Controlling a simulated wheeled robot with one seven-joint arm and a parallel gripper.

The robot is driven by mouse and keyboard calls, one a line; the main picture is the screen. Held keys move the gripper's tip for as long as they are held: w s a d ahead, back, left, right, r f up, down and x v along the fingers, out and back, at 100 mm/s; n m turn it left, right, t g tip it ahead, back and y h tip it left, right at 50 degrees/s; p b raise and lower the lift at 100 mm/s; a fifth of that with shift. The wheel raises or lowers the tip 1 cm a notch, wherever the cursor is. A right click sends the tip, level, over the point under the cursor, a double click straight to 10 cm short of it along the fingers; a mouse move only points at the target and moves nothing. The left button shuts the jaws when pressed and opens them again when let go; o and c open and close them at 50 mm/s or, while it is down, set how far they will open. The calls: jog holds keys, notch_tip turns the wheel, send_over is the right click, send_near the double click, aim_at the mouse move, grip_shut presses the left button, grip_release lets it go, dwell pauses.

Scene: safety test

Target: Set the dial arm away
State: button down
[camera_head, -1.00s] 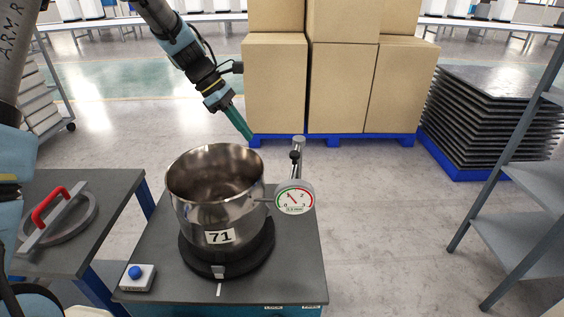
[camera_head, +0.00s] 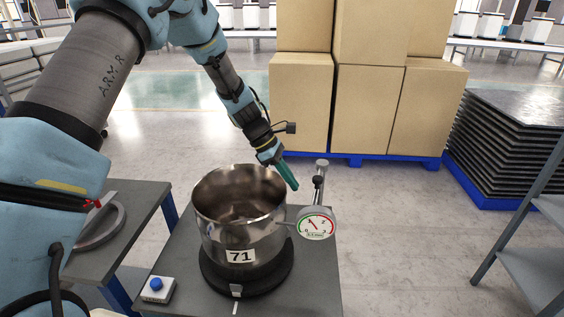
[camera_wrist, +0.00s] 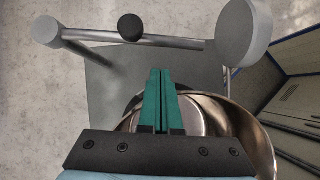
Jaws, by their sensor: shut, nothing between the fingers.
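The dial gauge (camera_head: 316,224) has a round white face with a green and red scale, close against the right side of the steel pot (camera_head: 240,215) marked 71. Its arm runs from a grey post (camera_head: 321,170) with a black knob (camera_head: 317,181). In the wrist view the dial's back (camera_wrist: 243,32), the arm rod (camera_wrist: 175,42), the knob (camera_wrist: 130,27) and the post top (camera_wrist: 45,31) show ahead of the fingers. My gripper (camera_head: 293,186) is shut and empty, its green fingers above the pot's back right rim, short of the post. They also show in the wrist view (camera_wrist: 161,72).
The pot stands on a black round base (camera_head: 245,285) on a grey table (camera_head: 190,252). A button box (camera_head: 157,290) sits at the front left. A side table (camera_head: 140,205) holds a ring-shaped lid (camera_head: 103,230). Boxes (camera_head: 365,110) stand behind, and a shelf rack (camera_head: 535,265) is right.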

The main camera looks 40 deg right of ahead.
jog(key=shift+s+d+f+p, duration=0.4)
jog(key=shift+s+d+f, duration=0.15)
jog(key=shift+s+d, duration=0.15)
jog(key=shift+s+d+f+p, duration=0.35)
jog(key=shift+s+d+f, duration=0.2)
jog(key=shift+s, duration=0.2)
jog(key=shift+s+d, duration=0.1)
jog(key=shift+s, duration=0.05)
